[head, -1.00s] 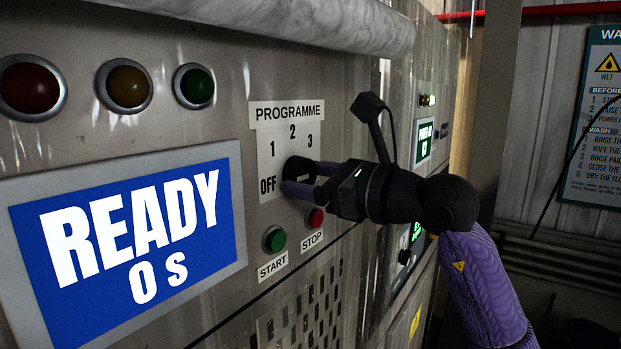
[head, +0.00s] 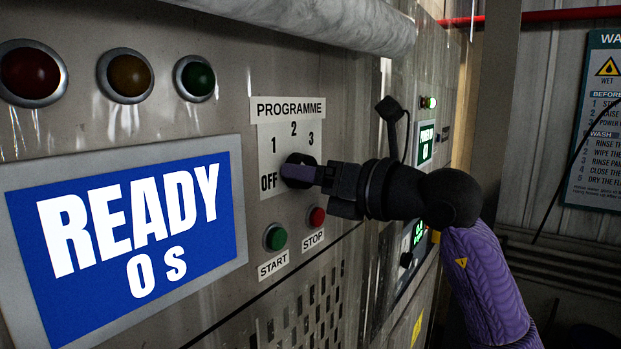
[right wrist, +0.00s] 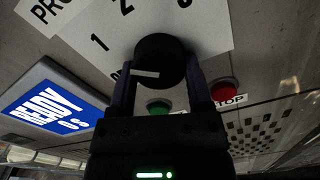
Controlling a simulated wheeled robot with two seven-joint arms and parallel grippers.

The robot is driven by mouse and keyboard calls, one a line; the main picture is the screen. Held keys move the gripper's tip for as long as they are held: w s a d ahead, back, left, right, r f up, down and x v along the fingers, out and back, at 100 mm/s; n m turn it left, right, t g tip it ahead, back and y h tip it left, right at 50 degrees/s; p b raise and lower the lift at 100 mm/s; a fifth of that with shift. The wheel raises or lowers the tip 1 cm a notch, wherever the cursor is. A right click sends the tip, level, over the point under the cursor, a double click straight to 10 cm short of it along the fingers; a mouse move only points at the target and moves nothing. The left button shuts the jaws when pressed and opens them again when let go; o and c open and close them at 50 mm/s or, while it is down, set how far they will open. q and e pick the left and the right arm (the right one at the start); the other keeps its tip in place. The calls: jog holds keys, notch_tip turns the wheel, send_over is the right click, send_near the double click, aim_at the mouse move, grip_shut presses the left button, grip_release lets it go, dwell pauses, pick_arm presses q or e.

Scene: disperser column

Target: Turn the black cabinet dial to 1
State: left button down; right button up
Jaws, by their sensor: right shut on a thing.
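The black dial (head: 299,158) sits on the white PROGRAMME plate (head: 277,138), marked OFF, 1, 2 and 3. My right gripper (head: 299,172) reaches it from the right in the head view and partly covers it. In the right wrist view the round dial (right wrist: 160,52) lies between the two purple fingers of my right gripper (right wrist: 160,84), which is shut on it. The dial's white pointer line points left, toward the partly hidden OFF mark and below the 1. My left gripper is not in view.
A green START button (head: 276,237) and a red STOP button (head: 316,216) sit just below the dial. A blue READY 0 s screen (head: 125,232) is at the left, with three lamps above it. A pale roller-like bar (head: 325,20) runs along the top.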

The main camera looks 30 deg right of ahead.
jog(key=shift+m, duration=0.6)
jog(key=o, duration=1.3)
jog(key=b+v, duration=0.6)
jog(key=v, duration=0.4)
